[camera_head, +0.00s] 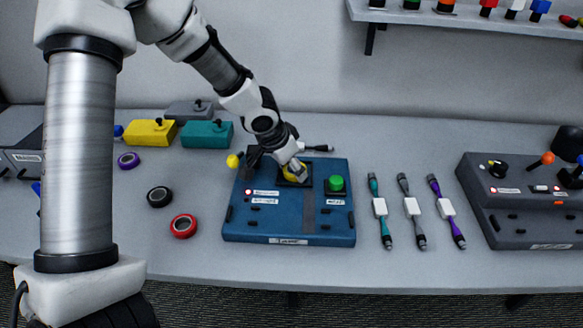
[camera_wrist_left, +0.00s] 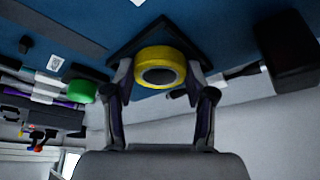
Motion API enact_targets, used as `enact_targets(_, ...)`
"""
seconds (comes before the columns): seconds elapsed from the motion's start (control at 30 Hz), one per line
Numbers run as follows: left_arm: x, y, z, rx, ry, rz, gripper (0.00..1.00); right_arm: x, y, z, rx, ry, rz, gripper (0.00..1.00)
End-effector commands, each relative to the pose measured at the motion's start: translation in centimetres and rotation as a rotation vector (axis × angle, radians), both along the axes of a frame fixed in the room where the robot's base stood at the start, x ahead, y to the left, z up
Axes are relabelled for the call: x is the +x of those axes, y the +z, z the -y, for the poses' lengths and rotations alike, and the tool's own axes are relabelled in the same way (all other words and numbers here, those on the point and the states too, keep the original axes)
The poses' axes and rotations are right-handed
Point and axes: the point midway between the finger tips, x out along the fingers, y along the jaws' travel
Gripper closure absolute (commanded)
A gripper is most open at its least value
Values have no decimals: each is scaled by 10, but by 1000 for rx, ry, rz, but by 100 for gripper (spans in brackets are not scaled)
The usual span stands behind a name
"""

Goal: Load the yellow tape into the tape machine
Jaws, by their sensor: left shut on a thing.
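The yellow tape (camera_wrist_left: 160,68) is a roll held between the fingers of my left gripper (camera_wrist_left: 160,95). In the head view the yellow tape (camera_head: 295,172) is partly hidden by my left gripper (camera_head: 293,168), which is over the dark square holder at the back of the blue tape machine (camera_head: 270,228). In the wrist view the roll is at the dark square holder (camera_wrist_left: 130,45); I cannot tell whether it is touching. The machine has a green button (camera_head: 336,183) right of the holder and a yellow ball-tipped lever (camera_head: 233,161) at its left. My right gripper is not in view.
Black (camera_head: 159,197), red (camera_head: 183,226) and purple (camera_head: 128,160) tape rolls lie left of the machine. Yellow (camera_head: 150,132) and teal (camera_head: 206,134) boxes stand behind. Three cables (camera_head: 413,208) lie to the right, before a grey control box (camera_head: 530,215). The table's front strip is clear.

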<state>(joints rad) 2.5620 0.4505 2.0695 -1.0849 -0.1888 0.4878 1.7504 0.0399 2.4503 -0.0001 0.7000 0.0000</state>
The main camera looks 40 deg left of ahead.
Motion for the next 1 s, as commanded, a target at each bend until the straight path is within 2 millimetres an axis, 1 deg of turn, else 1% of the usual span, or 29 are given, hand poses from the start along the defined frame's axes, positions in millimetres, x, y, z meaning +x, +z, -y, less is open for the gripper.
enact_targets(0.03,-1,-3,0,1,1,-4,42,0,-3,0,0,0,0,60)
enact_targets(0.1,-1,-2,0,1,1,-4,20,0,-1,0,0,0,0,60)
enact_targets(0.47,-1,-2,0,1,0,-4,20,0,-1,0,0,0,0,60)
enact_targets(0.57,-1,1,0,1,0,-3,20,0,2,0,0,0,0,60)
enact_targets(0.63,-1,9,0,1,-1,-3,20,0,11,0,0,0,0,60)
enact_targets(0.67,-2,11,0,0,0,-1,20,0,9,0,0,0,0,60)
enact_targets(0.73,-7,24,-2,-1,1,2,20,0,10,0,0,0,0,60)
enact_targets(1.0,-33,89,-8,-1,1,3,20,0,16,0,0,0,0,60)
